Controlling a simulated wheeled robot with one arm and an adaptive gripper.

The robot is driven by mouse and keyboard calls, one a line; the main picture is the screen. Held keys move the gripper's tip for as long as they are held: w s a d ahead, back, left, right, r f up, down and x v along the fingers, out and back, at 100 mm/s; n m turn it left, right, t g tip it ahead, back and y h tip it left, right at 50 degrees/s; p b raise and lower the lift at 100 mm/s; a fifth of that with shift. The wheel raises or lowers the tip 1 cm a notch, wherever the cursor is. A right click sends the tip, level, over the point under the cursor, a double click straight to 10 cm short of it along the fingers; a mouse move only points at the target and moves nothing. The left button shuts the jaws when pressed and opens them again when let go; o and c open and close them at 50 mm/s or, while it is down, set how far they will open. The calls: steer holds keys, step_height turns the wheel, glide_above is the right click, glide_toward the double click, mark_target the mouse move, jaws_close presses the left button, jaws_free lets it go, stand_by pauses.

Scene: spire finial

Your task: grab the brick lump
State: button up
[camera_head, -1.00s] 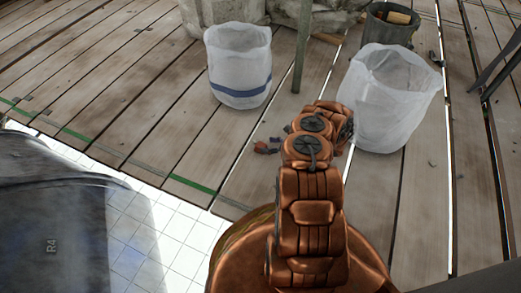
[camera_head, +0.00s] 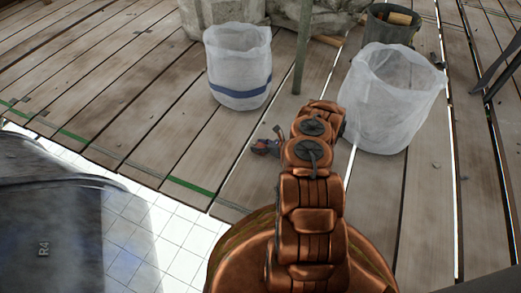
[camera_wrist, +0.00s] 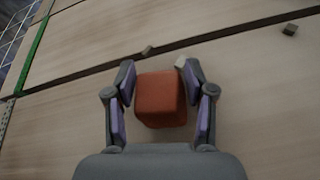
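The brick lump (camera_wrist: 161,98) is an orange-red, roughly cubic block on the wooden planks in the wrist view. My gripper (camera_wrist: 160,76) has one finger on each side of it. The purple inner pads stand apart from the block with narrow gaps, so it is open around the lump. In the head view my gripper (camera_head: 266,146) shows small and dark just left of my arm, low over the planks. The lump cannot be made out clearly there.
Small rubble bits, one pale (camera_wrist: 180,62) and one dark (camera_wrist: 290,29), lie beyond the lump. Two white sacks, a blue-banded one (camera_head: 239,68) and a plain one (camera_head: 388,100), stand behind. A thin pole (camera_head: 302,48) rises between them. A dark bucket (camera_head: 391,25) stands farther back.

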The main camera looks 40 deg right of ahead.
steer(key=c, duration=0.9)
steer(key=shift+o, duration=0.2)
